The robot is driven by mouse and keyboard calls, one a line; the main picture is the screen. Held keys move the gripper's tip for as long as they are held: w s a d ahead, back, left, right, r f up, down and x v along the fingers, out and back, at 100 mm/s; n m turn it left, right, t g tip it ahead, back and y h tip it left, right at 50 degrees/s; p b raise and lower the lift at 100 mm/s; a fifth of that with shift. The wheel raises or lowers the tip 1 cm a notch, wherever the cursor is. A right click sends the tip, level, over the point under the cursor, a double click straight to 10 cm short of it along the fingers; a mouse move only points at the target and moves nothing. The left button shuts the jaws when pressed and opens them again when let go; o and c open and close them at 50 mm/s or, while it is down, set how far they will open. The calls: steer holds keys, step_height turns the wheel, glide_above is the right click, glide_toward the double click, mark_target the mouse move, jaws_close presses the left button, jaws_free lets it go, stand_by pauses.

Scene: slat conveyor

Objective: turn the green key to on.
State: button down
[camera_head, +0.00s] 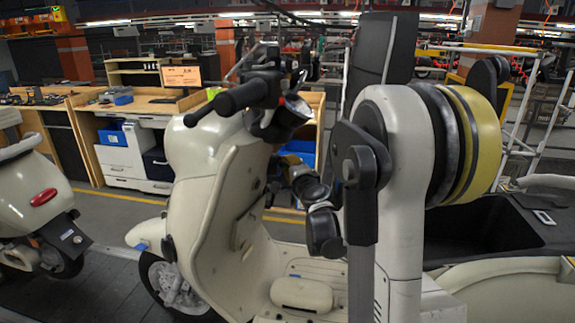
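A cream scooter (220,200) stands in front of me, with black handlebar grips and a tall front shield. I cannot make out a green key on it; it may be too small or hidden behind my arm. My arm's dark wrist links reach toward the inner side of the shield. My gripper (272,178) seems to be the small dark shape close to the shield, partly hidden by those links. Its fingers cannot be made out, nor whether it touches anything.
A second cream scooter (30,190) stands at the left edge. Wooden workbenches (130,105) with white drawers and blue bins are behind. A black open compartment (480,230) in a cream body lies at the right. Dark slatted floor (110,285) is clear at lower left.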

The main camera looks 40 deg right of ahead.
steer(key=shift+r+g+p, duration=0.1)
steer(key=shift+g+p, duration=0.3)
steer(key=shift+p, duration=0.3)
steer(key=shift+m+g+y+p, duration=0.3)
steer(key=shift+p, duration=0.1)
steer(key=shift+f+m+g+p, duration=0.25)
steer(key=shift+m+g+p, duration=0.15)
steer(key=shift+g+p, duration=0.15)
